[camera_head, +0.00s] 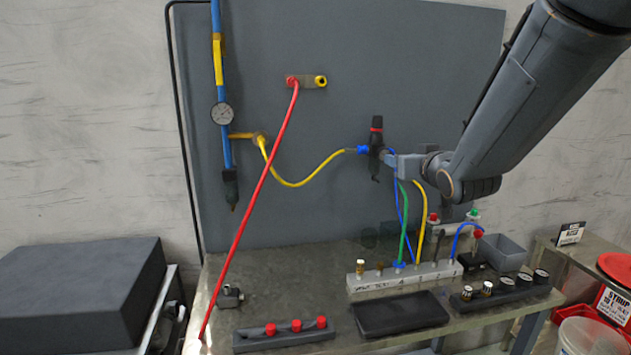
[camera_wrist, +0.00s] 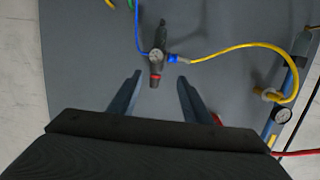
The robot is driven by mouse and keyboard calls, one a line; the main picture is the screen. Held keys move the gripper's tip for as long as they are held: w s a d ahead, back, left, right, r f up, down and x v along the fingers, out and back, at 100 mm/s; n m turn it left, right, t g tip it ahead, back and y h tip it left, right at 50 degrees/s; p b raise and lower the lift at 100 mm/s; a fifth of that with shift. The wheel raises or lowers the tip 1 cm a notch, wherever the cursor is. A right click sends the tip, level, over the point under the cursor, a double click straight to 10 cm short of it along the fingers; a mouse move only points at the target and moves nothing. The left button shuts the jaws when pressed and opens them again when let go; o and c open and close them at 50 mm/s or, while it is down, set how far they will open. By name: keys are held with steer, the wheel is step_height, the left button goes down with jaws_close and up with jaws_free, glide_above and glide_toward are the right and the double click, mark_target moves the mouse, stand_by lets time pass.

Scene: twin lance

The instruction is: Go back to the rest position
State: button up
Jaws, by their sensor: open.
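My gripper (camera_head: 390,160) is at the upper middle of the head view, close to the panel. In the wrist view its two fingers (camera_wrist: 160,79) are spread apart with nothing gripped between them. A black regulator with a red band (camera_head: 376,140) is at the fingertips in the head view. In the wrist view the regulator (camera_wrist: 157,62) shows just ahead of and between the fingertips; I cannot tell whether they touch it. A yellow hose (camera_head: 300,184) with a blue fitting joins it from the left. My arm comes in from the upper right.
A grey panel (camera_head: 270,200) stands behind the workbench (camera_head: 270,270). A red hose (camera_head: 250,200) runs from a panel fitting down to the bench. A manifold block (camera_head: 395,277) with several coloured hoses sits below my gripper. A black tray (camera_head: 400,314) lies in front.

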steer(key=s+f+g+h+b, duration=0.1)
steer(key=s+f+g, duration=0.35)
steer(key=f, duration=0.65)
steer(key=s+a+f+g+b, duration=0.1)
steer(key=s+f+g, duration=0.4)
steer(key=s+f, duration=0.3)
steer(key=s+a+f+m+g+b, duration=0.1)
steer(key=s+f+g+b, duration=0.1)
steer(key=s+f+g, duration=0.3)
steer(key=s+f, duration=0.4)
steer(key=s, duration=0.7)
steer(key=shift+s+h, duration=0.3)
steer(key=shift+s, duration=0.1)
steer(key=shift+f, duration=0.1)
